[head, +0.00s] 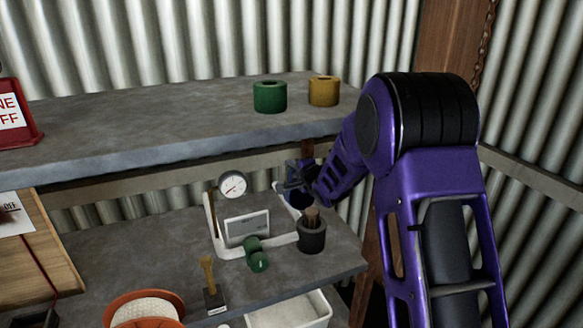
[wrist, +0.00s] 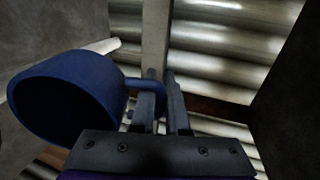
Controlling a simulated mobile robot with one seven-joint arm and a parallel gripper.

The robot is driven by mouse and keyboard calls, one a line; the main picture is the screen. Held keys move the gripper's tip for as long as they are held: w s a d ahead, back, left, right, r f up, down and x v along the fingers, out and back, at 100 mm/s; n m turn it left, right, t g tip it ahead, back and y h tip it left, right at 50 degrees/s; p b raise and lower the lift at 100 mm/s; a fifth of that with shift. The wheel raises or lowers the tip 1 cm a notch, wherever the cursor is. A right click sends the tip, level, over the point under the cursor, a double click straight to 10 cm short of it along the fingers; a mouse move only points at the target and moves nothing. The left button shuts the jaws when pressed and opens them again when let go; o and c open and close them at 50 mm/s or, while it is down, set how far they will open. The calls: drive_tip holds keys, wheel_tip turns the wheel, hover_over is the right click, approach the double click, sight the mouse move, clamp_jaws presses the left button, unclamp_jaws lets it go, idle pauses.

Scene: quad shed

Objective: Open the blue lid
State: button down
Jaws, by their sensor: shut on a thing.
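The blue lid (wrist: 105,92) is a round, hollow piece with a small loop handle, large at the left of the wrist view. My gripper (wrist: 160,75) is shut on the handle, with a finger on each side of it. In the head view the lid (head: 298,200) is a small dark blue shape at the right of the lower shelf, beside a white pipe frame (head: 217,235). My gripper (head: 291,181) is over it and partly hides it. I cannot tell how far the lid is open.
A dark pot (head: 312,238) stands just in front of the lid. A dial gauge (head: 232,187), green dumbbell-like piece (head: 256,255) and brush (head: 213,290) are to the left. The upper shelf (head: 150,125), bearing green (head: 270,97) and yellow (head: 324,91) rolls, overhangs from behind.

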drive_tip(key=shift+s+d+r+p, duration=0.35)
drive_tip(key=shift+s+r+p, duration=0.15)
drive_tip(key=shift+s+r, duration=0.15)
drive_tip(key=shift+s+d+r+p, duration=0.3)
drive_tip(key=shift+s+r+p, duration=0.2)
drive_tip(key=shift+r, duration=0.1)
drive_tip(key=shift+s+r, duration=0.35)
drive_tip(key=shift+s, duration=0.05)
drive_tip(key=c, duration=1.2)
unclamp_jaws()
drive_tip(key=shift+s+r, duration=0.1)
drive_tip(key=shift+d, duration=0.1)
